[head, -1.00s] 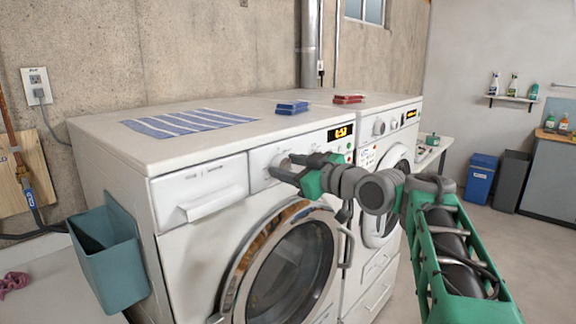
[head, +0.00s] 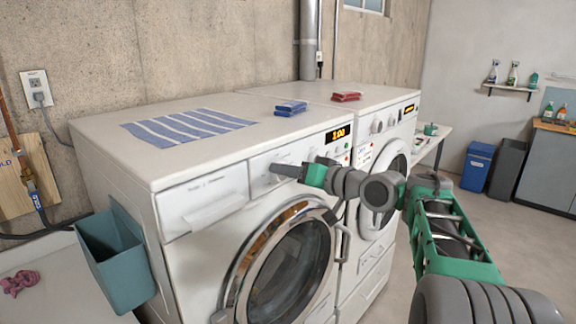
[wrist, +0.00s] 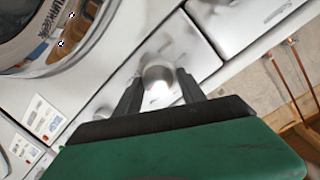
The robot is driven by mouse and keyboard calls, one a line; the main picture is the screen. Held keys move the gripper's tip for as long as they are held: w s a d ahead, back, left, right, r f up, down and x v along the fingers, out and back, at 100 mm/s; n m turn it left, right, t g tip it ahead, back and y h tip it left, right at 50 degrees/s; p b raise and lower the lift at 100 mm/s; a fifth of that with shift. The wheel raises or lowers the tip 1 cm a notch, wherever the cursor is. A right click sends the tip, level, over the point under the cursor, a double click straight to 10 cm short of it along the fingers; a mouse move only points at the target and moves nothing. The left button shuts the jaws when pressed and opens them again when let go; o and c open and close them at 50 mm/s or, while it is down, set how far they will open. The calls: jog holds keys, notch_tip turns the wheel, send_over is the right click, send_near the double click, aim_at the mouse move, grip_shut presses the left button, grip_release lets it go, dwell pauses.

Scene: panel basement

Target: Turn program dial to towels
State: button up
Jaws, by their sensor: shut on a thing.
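The program dial (wrist: 156,72) is a round pale knob on the front panel of the nearer white washer (head: 190,255). It sits between the two dark fingers of my gripper (wrist: 160,84) in the wrist view, which is shut on it. In the head view my gripper (head: 276,170) reaches the panel from the right, its fingers turned roughly edge-on, and hides most of the dial. The lit display (head: 338,134) to the right of the dial seems to read 2:00. The program labels around the dial are too small to read, so which program it points at cannot be told.
A striped blue cloth (head: 185,127), blue packs (head: 291,108) and red packs (head: 346,96) lie on top of the machines. A teal bin (head: 120,262) hangs at the washer's left side. The second machine (head: 380,125) stands directly right. Open floor lies farther right.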

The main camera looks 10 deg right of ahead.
jog(key=shift+f+m, duration=0.1)
jog(key=shift+m, duration=0.2)
dwell(0.4)
jog(key=o, duration=1.4)
jog(key=shift+c, duration=0.2)
jog(key=b+v, duration=0.1)
jog(key=v, duration=0.7)
jog(key=shift+w, duration=0.1)
